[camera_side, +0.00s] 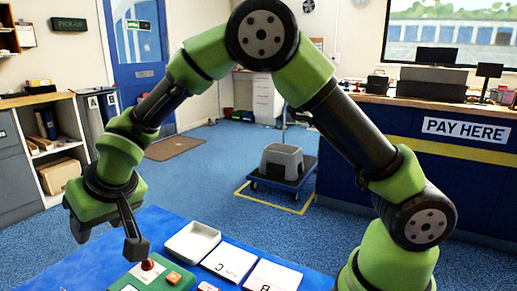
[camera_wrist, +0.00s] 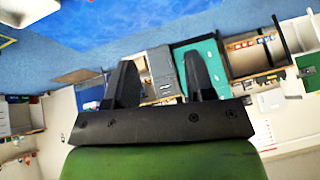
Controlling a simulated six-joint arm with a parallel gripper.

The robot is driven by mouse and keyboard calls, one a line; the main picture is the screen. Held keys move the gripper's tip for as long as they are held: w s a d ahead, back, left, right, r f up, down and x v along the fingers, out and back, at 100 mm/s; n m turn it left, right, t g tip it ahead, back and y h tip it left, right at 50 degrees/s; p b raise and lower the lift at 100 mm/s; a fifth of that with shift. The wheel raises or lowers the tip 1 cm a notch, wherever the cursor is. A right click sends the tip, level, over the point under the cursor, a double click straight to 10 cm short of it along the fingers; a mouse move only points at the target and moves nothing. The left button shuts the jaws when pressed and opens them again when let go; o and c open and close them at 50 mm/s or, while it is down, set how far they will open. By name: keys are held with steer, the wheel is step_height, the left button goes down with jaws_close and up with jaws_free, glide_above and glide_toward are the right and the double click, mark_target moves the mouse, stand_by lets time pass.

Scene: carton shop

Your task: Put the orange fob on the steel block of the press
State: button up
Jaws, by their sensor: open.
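My gripper (camera_side: 107,238) hangs above the left part of the blue table in the side view, its two fingers apart with nothing between them. In the wrist view the open fingers (camera_wrist: 160,80) are also empty. A small orange piece (camera_side: 174,277), which looks like the fob, lies on a green base (camera_side: 128,284) at the bottom of the side view, below and right of my gripper. A red knob (camera_side: 147,264) stands on this base beside the orange piece. I cannot make out a steel block; the base is cut off by the picture edge. The wrist view shows no fob.
A white tray (camera_side: 192,242) lies behind the green base on the blue table (camera_side: 75,272). The table's far left surface looks clear. A pay counter (camera_side: 450,160) stands well behind.

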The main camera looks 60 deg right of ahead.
steer(key=s+d+r+m, duration=0.1)
steer(key=s+d+r, duration=0.5)
steer(key=s, duration=0.3)
steer(key=s+d+r+m, duration=0.2)
steer(key=s+d+r, duration=0.5)
steer(key=s, duration=0.3)
steer(key=shift+s+r, duration=0.15)
steer(key=shift+r, duration=0.35)
steer(key=shift+o, duration=0.8)
steer(key=s+f, duration=0.1)
steer(key=s, duration=0.6)
steer(key=shift+s+d+t+y, duration=0.15)
steer(key=shift+t+y, duration=0.15)
steer(key=shift+t, duration=0.1)
steer(key=shift+f, duration=0.1)
